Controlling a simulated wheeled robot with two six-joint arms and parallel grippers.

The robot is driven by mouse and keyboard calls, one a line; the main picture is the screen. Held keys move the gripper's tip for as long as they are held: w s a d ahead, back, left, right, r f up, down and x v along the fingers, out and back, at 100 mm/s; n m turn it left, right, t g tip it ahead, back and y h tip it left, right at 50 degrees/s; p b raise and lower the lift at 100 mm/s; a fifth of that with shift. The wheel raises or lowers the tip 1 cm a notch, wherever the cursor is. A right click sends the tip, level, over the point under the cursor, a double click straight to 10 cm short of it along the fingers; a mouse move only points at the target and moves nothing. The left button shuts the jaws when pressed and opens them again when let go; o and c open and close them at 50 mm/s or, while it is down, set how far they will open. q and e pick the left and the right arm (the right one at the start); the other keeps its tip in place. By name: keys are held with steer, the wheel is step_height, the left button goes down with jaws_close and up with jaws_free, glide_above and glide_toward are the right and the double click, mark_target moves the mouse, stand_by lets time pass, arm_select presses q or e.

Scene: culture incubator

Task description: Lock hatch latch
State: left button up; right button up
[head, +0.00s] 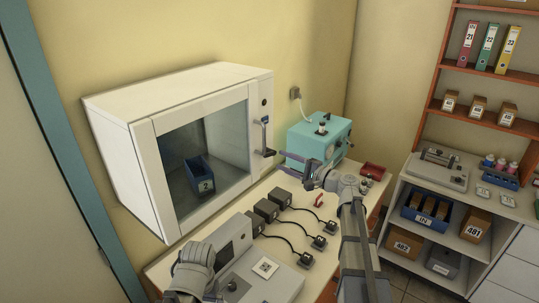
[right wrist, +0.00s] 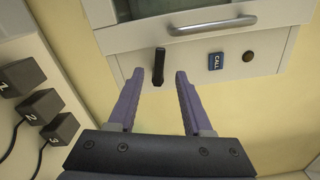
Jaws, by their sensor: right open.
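The white incubator (head: 141,152) hangs on the wall in the head view, with its glass-windowed hatch (head: 160,185) closed as far as I can see. The dark latch lever (head: 269,152) is on the frame below the handle (head: 264,134). In the right wrist view the black latch (right wrist: 159,66) stands just ahead of and between the fingertips of my right gripper (right wrist: 159,74), which is open and empty. My right gripper (head: 290,163) is right of the latch in the head view. My left arm shows at the lower left; its jaws cannot be made out.
A blue bin (head: 200,174) marked "?" sits behind the glass. A teal device (head: 318,139) stands right of the incubator. Several dark boxes (right wrist: 39,104) with cables lie on the bench.

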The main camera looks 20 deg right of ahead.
mark_target(269, 156)
steer(key=x, duration=0.7)
steer(key=shift+w+a, duration=0.15)
steer(key=shift+w, duration=0.05)
steer(key=shift+c, duration=0.2)
jaws_close()
